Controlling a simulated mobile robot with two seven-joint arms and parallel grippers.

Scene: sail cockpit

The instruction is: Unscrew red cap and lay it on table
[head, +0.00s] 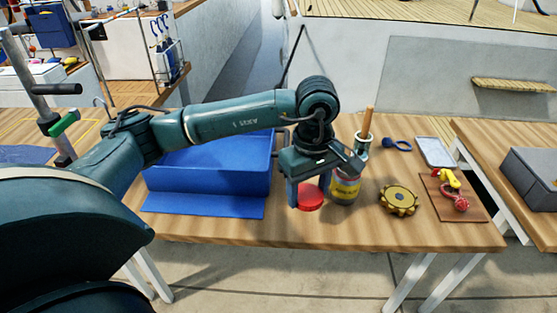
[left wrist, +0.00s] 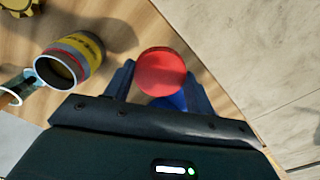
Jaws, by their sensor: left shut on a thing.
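The red cap (head: 309,199) is round and sits between the fingers of my left gripper (head: 309,193), close to the wooden table (head: 330,231) near its front edge. It also shows as a red disc between the fingers in the left wrist view (left wrist: 161,70). My left gripper is shut on the cap from its two sides. A patch of blue (left wrist: 172,102) shows behind the cap there; I cannot tell what it belongs to. I cannot tell whether the cap touches the table. My right gripper is not in view.
A yellow-labelled can (head: 345,189) stands just right of the cap. A blue bin (head: 225,178) and blue mat (head: 205,203) are to the left. A toothed yellow wheel (head: 398,200) and a board with red and yellow fittings (head: 475,208) lie farther right.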

